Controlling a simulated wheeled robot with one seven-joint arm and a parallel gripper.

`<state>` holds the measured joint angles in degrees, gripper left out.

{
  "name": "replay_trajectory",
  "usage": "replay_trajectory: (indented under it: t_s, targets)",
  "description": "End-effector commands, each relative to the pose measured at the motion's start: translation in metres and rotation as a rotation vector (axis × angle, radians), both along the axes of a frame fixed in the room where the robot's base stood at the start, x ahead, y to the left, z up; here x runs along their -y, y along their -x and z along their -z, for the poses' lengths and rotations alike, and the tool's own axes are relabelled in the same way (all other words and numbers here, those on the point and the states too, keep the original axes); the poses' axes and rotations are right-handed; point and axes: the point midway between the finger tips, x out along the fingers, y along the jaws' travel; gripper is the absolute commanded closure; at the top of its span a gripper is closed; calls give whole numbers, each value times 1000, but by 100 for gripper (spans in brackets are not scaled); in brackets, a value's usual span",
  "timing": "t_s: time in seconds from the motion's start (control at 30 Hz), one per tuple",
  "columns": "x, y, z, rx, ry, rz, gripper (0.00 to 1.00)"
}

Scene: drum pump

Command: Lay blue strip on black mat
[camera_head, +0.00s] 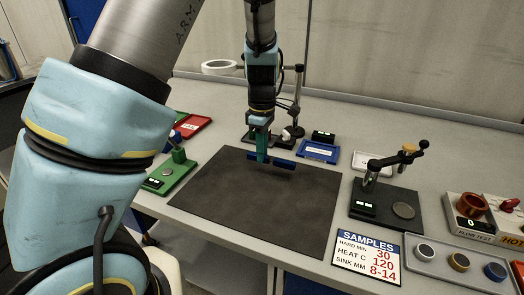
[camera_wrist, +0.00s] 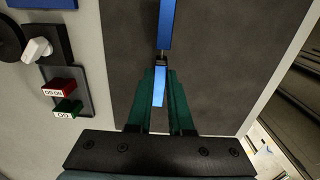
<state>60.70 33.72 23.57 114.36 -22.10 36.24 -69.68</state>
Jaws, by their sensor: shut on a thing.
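The blue strip (camera_head: 284,164) is held crosswise in my gripper (camera_head: 263,158), sticking out on both sides of the fingers. It also shows in the wrist view (camera_wrist: 166,25), running from between the green fingers (camera_wrist: 162,70) out past their tips. The black mat (camera_head: 240,210) lies flat on the bench. The strip shows over the mat's back part, near its far edge. I cannot tell how large the gap between strip and mat is. The fingers hide the strip's middle. The rest of the mat is bare.
A green tester (camera_head: 168,178) and a red tray (camera_head: 192,124) stand left of the mat. A blue tray (camera_head: 318,152) is behind it. A black tester stand (camera_head: 385,205) and a samples sign (camera_head: 368,257) are at the right. The mat's front is clear.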

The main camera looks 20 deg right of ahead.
Motion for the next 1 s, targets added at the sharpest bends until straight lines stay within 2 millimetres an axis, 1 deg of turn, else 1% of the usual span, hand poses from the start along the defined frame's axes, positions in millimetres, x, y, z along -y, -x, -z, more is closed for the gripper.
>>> replay_trajectory:
  t_s: [0.57,1.0]
  targets:
    - [1,1,0,0,0,0,100]
    - [1,1,12,-1,0,0,100]
